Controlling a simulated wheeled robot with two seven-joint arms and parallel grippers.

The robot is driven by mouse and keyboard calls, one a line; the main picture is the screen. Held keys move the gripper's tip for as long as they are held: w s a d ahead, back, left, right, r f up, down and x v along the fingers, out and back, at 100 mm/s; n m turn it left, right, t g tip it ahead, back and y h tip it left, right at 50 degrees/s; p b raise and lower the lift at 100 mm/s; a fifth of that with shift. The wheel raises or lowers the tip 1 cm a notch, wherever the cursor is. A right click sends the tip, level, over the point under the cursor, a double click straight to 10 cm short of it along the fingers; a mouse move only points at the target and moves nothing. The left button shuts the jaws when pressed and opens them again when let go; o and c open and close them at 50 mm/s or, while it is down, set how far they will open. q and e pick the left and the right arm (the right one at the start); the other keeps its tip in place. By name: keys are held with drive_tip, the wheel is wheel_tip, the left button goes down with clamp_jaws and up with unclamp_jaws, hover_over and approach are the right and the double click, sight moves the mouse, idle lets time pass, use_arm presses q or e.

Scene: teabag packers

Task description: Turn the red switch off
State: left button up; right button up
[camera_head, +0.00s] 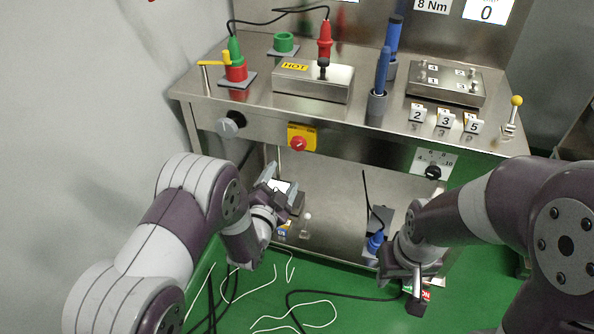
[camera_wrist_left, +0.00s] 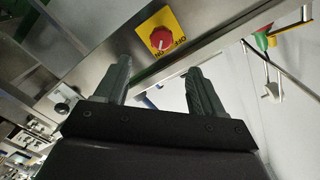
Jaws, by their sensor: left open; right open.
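The red switch (camera_head: 298,143) is a round red knob on a yellow plate (camera_head: 309,130) on the front panel of the steel bench. In the left wrist view, the red switch (camera_wrist_left: 160,39) is beyond the fingertips, roughly centred between them, with a small white mark on its face. My left gripper (camera_head: 284,184) is open and empty, below and just left of the switch, apart from it. In the left wrist view, my left gripper (camera_wrist_left: 158,68) shows both dark fingers spread. My right gripper (camera_head: 416,282) is low at the right, far from the switch, its fingers partly hidden.
A grey knob (camera_head: 231,124) is left of the switch on the bench front, and a black dial (camera_head: 433,172) is to the right. The bench front edge overhangs the left gripper. A blue-handled tool (camera_head: 375,241) and cables lie below. The space between gripper and switch looks clear.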

sight(298, 146)
use_arm(q)
drive_tip(key=b+x, duration=0.2)
drive_tip(key=x, duration=1)
drive_tip(key=shift+w+r, duration=0.1)
drive_tip(key=shift+w, duration=0.3)
drive_tip(key=c, duration=1.1)
